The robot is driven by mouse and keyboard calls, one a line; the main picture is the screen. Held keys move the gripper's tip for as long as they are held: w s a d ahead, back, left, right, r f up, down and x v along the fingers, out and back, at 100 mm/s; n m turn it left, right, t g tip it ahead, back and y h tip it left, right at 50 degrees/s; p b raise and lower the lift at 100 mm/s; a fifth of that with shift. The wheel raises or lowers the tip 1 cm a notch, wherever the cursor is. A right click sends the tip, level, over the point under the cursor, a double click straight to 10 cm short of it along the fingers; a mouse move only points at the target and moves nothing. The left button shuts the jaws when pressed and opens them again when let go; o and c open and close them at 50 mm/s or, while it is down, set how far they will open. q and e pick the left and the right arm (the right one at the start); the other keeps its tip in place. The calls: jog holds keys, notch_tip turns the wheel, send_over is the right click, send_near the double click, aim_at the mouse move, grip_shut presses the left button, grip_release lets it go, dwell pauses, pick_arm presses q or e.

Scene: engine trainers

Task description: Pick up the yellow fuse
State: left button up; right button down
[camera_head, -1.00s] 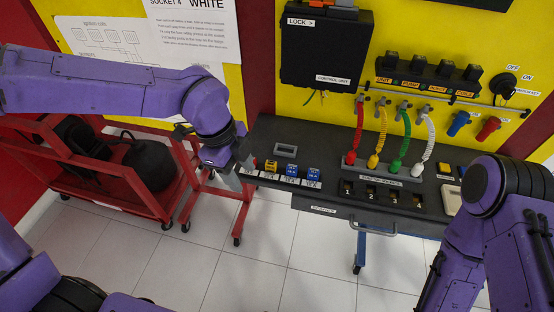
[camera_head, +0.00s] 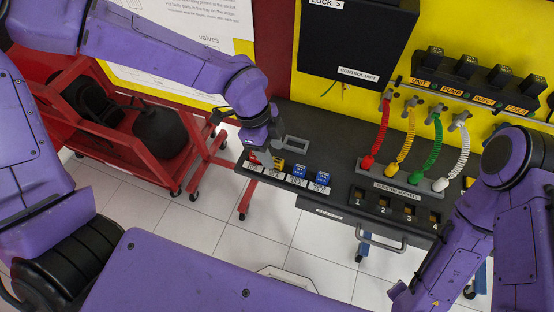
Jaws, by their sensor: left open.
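The yellow fuse (camera_head: 278,163) sits in the row on the left part of the dark bench, between a red fuse (camera_head: 254,160) and two blue fuses (camera_head: 300,171) (camera_head: 322,178). White labels lie in front of the row. My left gripper (camera_head: 264,157) comes down from above at the left end of the row, open, next to the red and yellow fuses. Its fingers are small and partly hidden by the wrist, so I cannot tell whether they touch a fuse. My right arm is at the right; its gripper does not show.
A small grey frame (camera_head: 296,143) lies behind the fuses. The injector block (camera_head: 401,177) with coloured cables stands to the right, behind numbered slots (camera_head: 396,207). A control unit (camera_head: 354,40) hangs above. A red cart (camera_head: 178,170) stands left of the bench.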

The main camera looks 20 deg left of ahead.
aim_at(276, 160)
pick_arm(q)
jog(key=x, duration=0.3)
jog(key=shift+w+d+p, duration=0.15)
jog(key=shift+p, duration=0.2)
jog(key=shift+f, duration=0.45)
grip_shut()
jog(key=shift+r, duration=0.1)
